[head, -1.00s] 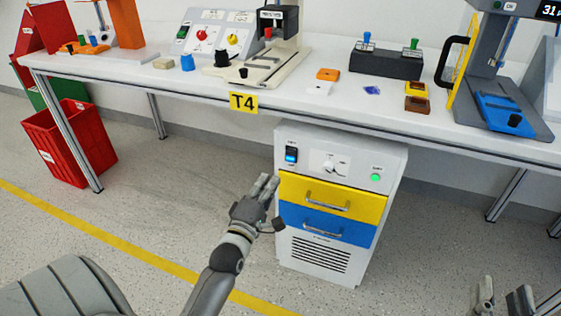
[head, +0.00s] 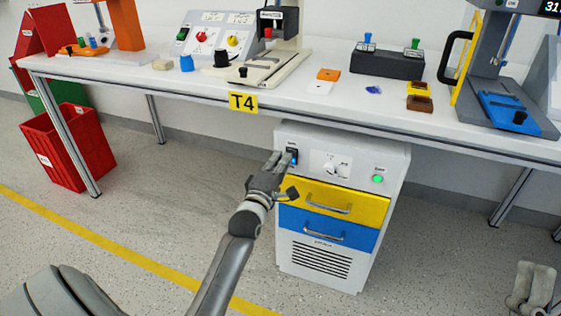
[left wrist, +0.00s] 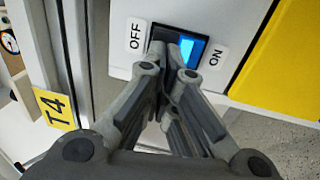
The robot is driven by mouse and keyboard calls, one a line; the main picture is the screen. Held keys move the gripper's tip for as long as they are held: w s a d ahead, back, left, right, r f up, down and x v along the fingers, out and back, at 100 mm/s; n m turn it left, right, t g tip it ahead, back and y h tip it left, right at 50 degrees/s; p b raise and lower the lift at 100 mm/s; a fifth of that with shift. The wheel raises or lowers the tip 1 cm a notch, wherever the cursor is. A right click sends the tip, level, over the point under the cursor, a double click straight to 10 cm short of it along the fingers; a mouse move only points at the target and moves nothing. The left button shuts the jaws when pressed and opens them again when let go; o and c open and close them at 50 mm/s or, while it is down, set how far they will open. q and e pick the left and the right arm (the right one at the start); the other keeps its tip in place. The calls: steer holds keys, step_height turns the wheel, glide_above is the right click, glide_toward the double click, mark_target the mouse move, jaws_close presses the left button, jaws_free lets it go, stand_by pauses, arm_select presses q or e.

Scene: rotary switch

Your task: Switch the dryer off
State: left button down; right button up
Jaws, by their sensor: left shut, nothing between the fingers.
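The dryer (head: 330,265) is a white cabinet under the table with a yellow and a blue drawer. Its rocker switch (head: 292,156) is at the upper left of its front panel. In the left wrist view the switch (left wrist: 187,50) has a lit blue part beside ON, and OFF is marked on the other side. My left gripper (head: 282,160) is shut and empty, with its fingertips (left wrist: 172,62) at the OFF side of the switch, partly hiding it. I cannot tell whether they touch it. My right gripper (head: 532,285) is low at the right, away from the dryer.
A rotary knob (head: 331,168) and a lit green lamp (head: 377,179) are on the same panel. The table (head: 200,88) overhangs the dryer, with a T4 label (head: 243,102) on its edge. A red crate (head: 70,147) stands at the left. The floor before the dryer is clear.

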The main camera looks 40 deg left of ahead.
arm_select(q)
steer(key=shift+w+r+p, duration=0.2)
steer(key=shift+r+p, duration=0.05)
steer(key=shift+p, duration=0.85)
steer(key=shift+f, duration=0.1)
arm_select(e)
steer(key=w+f+g+h, duration=0.1)
steer(key=w+f+g, duration=0.3)
steer(key=f, duration=0.3)
steer(key=shift+f+g+h, duration=0.15)
steer(key=shift+g+h, duration=0.15)
steer(key=shift+g, duration=0.2)
steer(key=shift+w+f, duration=0.1)
